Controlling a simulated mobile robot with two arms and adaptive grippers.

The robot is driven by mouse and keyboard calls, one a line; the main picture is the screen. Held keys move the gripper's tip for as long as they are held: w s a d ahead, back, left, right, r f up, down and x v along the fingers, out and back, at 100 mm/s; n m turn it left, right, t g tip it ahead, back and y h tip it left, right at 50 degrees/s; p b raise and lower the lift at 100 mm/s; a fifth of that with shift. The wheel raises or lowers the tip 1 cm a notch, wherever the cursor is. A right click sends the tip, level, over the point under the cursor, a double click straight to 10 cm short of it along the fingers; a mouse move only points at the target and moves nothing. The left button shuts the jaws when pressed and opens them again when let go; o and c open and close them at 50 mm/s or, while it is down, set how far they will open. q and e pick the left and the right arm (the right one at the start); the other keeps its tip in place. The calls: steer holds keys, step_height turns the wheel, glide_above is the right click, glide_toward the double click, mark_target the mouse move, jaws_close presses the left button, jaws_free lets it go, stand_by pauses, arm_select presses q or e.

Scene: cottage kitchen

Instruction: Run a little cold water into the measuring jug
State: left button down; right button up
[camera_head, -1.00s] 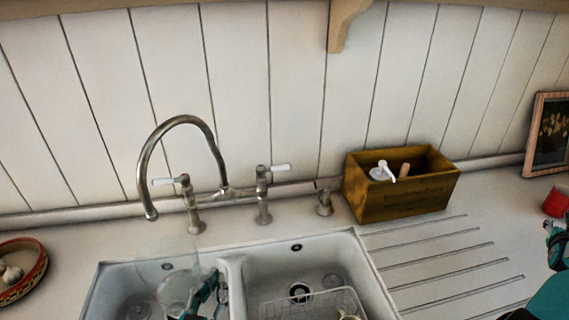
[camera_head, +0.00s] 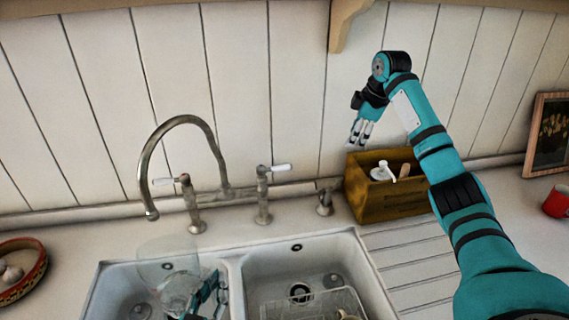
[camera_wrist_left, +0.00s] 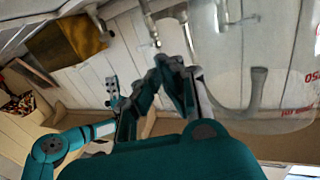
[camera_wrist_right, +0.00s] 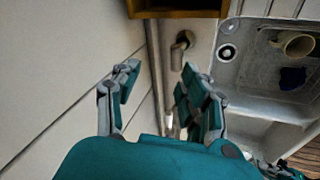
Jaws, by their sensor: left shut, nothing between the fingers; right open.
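The clear measuring jug (camera_head: 168,270) is in the left basin, its mouth below the tip of the spout (camera_head: 151,214); it also shows in the left wrist view (camera_wrist_left: 265,60). My left gripper (camera_head: 210,296) is shut with nothing between its fingers, right beside the jug; I cannot tell whether it touches it. The chrome tap has a left lever (camera_head: 170,181) and a right lever (camera_head: 272,168), both with white handles. No water shows at the spout.
The wooden box (camera_head: 395,203) holds a white-topped dispenser (camera_head: 383,170). A small chrome fitting (camera_head: 324,201) stands between it and the tap. The right basin holds a wire rack (camera_head: 312,303) and a mug (camera_head: 347,315). A red mug (camera_head: 557,201) is at the right, a patterned bowl (camera_head: 22,272) at the left.

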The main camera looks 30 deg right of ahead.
mark_target(285, 166)
steer(key=w+a+r+n+y, duration=0.1)
steer(key=w+a+n+y, duration=0.1)
steer(key=a, duration=0.5)
steer(key=w+a+r+n+y, duration=0.1)
steer(key=w+a+n, duration=0.15)
steer(key=a, duration=0.45)
steer(key=shift+m+g, duration=0.3)
steer(key=shift+m, duration=0.15)
steer(key=x, duration=1.2)
steer(key=shift+w+a, duration=0.1)
steer(key=shift+a, duration=0.05)
steer(key=shift+c, duration=0.4)
steer(key=shift+r, duration=0.1)
jaws_close()
